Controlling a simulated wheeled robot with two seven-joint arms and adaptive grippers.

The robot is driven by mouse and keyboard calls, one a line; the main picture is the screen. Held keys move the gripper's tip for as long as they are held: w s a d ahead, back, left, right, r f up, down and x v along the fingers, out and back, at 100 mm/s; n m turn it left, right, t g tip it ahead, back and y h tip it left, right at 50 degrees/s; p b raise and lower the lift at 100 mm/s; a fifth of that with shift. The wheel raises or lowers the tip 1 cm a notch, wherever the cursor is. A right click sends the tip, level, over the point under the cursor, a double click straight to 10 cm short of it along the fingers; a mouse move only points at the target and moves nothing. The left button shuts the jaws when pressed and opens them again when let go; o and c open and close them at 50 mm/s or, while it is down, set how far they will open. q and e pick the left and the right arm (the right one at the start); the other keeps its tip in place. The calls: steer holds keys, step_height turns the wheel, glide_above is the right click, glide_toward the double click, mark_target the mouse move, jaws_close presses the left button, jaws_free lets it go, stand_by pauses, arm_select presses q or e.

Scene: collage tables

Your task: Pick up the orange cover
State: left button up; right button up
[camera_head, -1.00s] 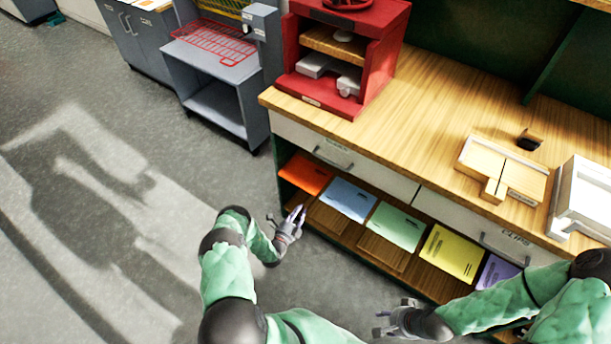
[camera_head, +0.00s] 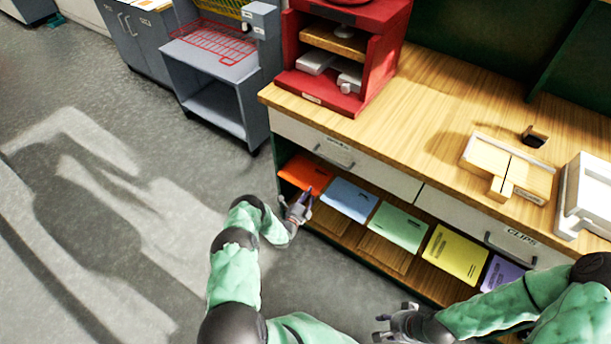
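The orange cover (camera_head: 305,172) lies at the left end of the open shelf under the wooden worktop, first in a row of coloured covers. My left gripper (camera_head: 301,196) is at the front edge of that shelf, at the near side of the orange cover and overlapping it in the picture. Its fingers look spread apart, with nothing seen between them; whether they touch the cover I cannot tell. My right gripper (camera_head: 381,327) is low in front of the shelf, away from the covers, with its fingers apart and empty.
Blue (camera_head: 349,199), green (camera_head: 397,227), yellow (camera_head: 455,254) and purple (camera_head: 501,273) covers lie to the right on the shelf. Drawers (camera_head: 340,154) sit directly above it. A red cabinet (camera_head: 366,62) stands on the worktop (camera_head: 420,125). Open floor (camera_head: 150,180) lies left.

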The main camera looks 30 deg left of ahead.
arm_select(q)
jaws_close()
steer(key=shift+r, duration=0.15)
